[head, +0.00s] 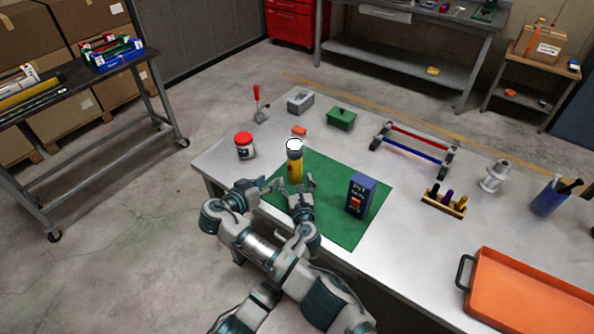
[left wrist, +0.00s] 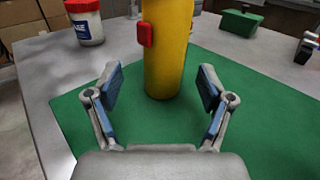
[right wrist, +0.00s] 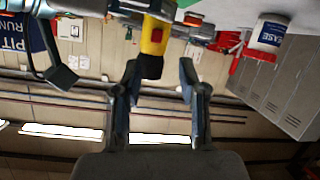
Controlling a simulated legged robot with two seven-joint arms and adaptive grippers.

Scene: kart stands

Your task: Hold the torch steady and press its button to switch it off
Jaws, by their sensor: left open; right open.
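In the upside-down right wrist view, my right gripper (right wrist: 159,72) is open and empty.
A dark blue box (head: 366,186) stands on the mat to the right. A red-lidded jar (head: 246,151) stands to the left, and a green box (head: 341,119) behind. An orange tray (head: 525,285) lies at the right. The table between box and tray is mostly clear.

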